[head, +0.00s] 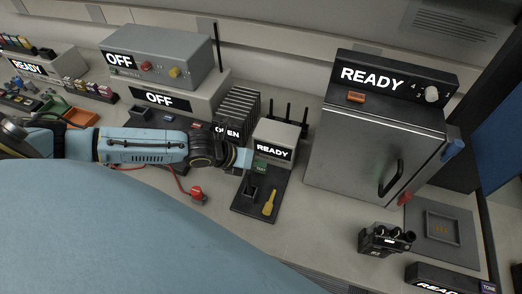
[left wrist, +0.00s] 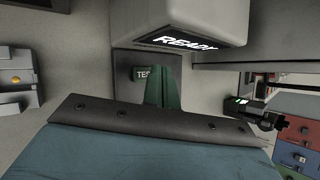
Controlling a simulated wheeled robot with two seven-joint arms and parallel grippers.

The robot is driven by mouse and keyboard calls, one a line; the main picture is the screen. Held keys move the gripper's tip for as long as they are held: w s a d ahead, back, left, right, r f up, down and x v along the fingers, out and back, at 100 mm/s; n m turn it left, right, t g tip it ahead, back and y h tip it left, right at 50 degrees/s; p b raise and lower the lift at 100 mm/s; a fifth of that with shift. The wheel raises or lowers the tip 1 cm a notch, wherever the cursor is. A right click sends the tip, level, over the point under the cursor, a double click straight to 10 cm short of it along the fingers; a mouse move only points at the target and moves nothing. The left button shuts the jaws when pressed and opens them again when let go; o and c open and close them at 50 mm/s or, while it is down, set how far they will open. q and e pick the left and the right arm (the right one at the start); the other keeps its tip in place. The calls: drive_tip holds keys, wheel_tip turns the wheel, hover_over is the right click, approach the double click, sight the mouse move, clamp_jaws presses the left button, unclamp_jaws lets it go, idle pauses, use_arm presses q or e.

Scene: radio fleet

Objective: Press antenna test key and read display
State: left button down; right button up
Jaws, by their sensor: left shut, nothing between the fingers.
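The antenna tester is a small grey box with a lit display (head: 272,152) reading READY, on a dark base plate (head: 249,211). The display also shows at the top of the left wrist view (left wrist: 184,42), partly cut off. A green test key (head: 260,164) sits below it; in the left wrist view the key (left wrist: 144,74) reads TEST. My left gripper (head: 247,160) is shut and empty, close beside the key. Its fingers (left wrist: 164,85) appear just right of the key in the wrist view; I cannot tell whether they touch it. My right gripper is not in view.
A large grey chamber (head: 373,155) stands to the right. A black radio (head: 385,239) is near the front. Two units reading OFF stand behind my left arm. A red button (head: 197,193) is in front of it.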

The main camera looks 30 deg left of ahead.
sight(257, 171)
use_arm(q)
drive_tip(key=shift+f, duration=0.1)
idle(0.5)
drive_tip(key=shift+f, duration=0.35)
drive_tip(key=shift+f+b, duration=0.35)
drive_tip(key=shift+b, duration=0.1)
idle(0.4)
idle(0.4)
drive_tip(key=shift+r+p, duration=0.8)
drive_tip(key=shift+p, duration=0.1)
wheel_tip(257, 171, up, 5)
drive_tip(key=p, duration=0.4)
drive_tip(key=shift+p, duration=0.4)
